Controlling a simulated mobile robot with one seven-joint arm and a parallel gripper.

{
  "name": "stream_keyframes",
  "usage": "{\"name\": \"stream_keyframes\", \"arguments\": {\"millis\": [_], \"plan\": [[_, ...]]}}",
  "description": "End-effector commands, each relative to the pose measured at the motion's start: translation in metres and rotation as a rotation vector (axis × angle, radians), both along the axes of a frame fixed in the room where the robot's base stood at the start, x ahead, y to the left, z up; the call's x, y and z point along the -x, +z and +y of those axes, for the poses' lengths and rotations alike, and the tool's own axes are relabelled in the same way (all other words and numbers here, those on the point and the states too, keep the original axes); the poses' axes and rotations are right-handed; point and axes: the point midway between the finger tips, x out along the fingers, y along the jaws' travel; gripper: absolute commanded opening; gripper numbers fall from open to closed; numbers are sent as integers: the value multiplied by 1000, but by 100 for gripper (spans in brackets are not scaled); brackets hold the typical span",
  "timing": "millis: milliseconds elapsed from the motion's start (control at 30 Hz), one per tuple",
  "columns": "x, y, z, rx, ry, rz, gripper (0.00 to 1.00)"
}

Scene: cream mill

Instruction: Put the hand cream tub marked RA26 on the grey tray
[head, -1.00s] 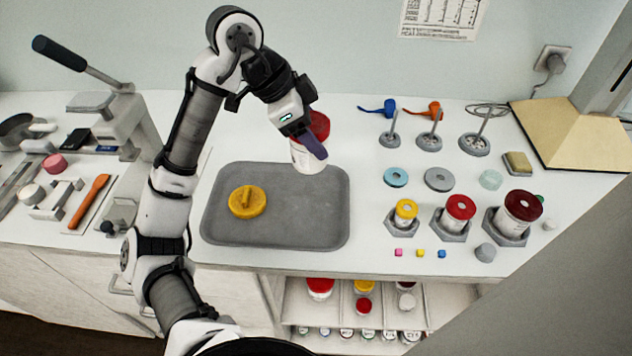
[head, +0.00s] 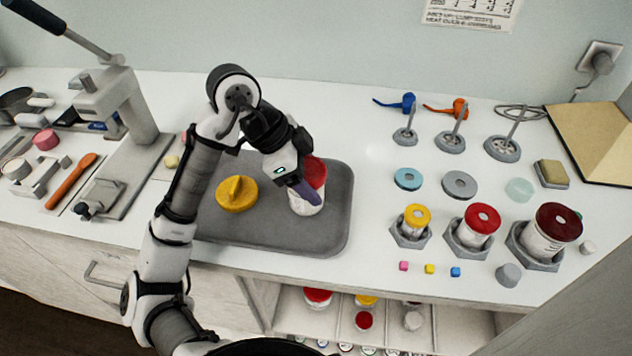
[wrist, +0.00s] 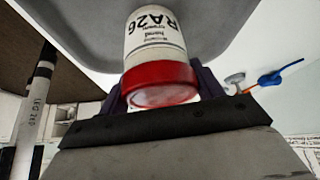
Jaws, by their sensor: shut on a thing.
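The hand cream tub (head: 307,197) is white with a red lid. In the wrist view the tub (wrist: 155,35) shows the mark RA26 on its label, with its red lid (wrist: 160,84) towards my gripper. My gripper (head: 305,189) is shut on this tub from above, one finger on each side. The grey tray (head: 335,225) lies on the white worktop, and the tub is over its right part. I cannot tell for sure whether the tub's base touches the tray.
A yellow knobbed disc (head: 237,194) lies on the tray, left of the tub. Right of the tray, tubs with yellow (head: 417,215), red (head: 482,218) and dark red (head: 558,223) lids stand in grey hexagonal holders. A lever press (head: 118,110) stands on the left.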

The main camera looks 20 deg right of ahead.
Motion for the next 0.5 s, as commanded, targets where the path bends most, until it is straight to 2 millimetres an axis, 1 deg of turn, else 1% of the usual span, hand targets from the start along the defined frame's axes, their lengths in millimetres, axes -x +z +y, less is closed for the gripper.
{"name": "stream_keyframes", "arguments": {"millis": [33,300,433,467,500], "plan": [[1,-8,3,0,1,0,37],[1,-6,4,0,-1,0,37],[1,-10,3,1,-1,0,37],[1,-10,3,0,-1,0,67],[1,-9,3,0,-1,0,72]]}}
